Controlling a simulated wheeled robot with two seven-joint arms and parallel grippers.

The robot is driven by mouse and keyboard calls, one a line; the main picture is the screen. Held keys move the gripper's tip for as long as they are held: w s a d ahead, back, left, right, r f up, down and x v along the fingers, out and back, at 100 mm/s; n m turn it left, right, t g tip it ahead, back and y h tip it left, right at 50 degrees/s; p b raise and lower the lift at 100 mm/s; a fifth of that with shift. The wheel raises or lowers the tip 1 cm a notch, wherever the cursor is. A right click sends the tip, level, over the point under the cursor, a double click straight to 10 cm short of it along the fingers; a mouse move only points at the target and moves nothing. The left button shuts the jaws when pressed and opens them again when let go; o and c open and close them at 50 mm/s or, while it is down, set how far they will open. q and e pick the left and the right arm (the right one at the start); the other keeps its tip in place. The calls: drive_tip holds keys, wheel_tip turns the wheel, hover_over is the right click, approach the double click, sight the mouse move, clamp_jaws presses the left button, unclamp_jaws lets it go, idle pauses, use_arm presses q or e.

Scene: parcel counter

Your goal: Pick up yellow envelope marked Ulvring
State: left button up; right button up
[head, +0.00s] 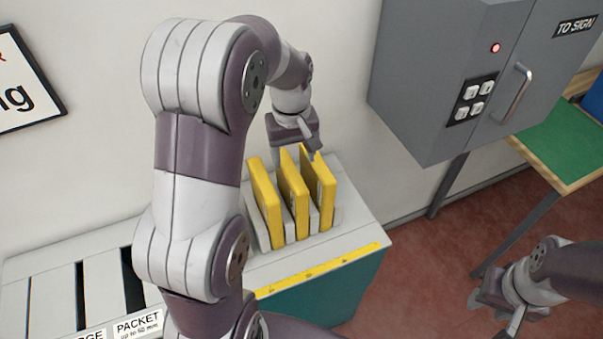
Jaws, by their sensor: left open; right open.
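Three yellow envelopes stand upright in a grey slotted rack (314,219) on the counter: a left one (266,202), a middle one (293,193) and a right one (319,186). No name is readable on any of them, so I cannot tell which is marked Ulvring. My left gripper (296,152) is open at the far upper edges of the middle and right envelopes. Whether an envelope is between its fingers I cannot tell. My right gripper (498,315) is open and empty at the lower right, over the floor and away from the rack.
The counter (345,245) has a yellow marked strip (318,271) along its front edge. Slots with a PACKET label (138,325) lie to the left, partly behind my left arm.

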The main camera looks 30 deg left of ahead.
sight(291, 169)
use_arm(q)
drive_tip(key=shift+w+a+r+n, duration=0.3)
drive_tip(key=shift+w+a+n, duration=0.4)
drive_tip(key=shift+w, duration=0.25)
drive_tip(key=f+b, duration=0.1)
drive_tip(key=s+f+b, duration=0.1)
drive_tip(key=f, duration=0.1)
drive_tip(key=shift+a+b, duration=0.15)
drive_tip(key=shift+b, duration=0.25)
drive_tip(key=f, duration=0.2)
drive_tip(key=f+p, duration=0.1)
drive_tip(key=f, duration=0.4)
drive_tip(key=shift+w+f+p, duration=0.4)
drive_tip(key=shift+f, duration=0.45)
use_arm(e)
drive_tip(key=shift+s+f, duration=0.1)
drive_tip(key=shift+s, duration=0.15)
use_arm(q)
clamp_jaws()
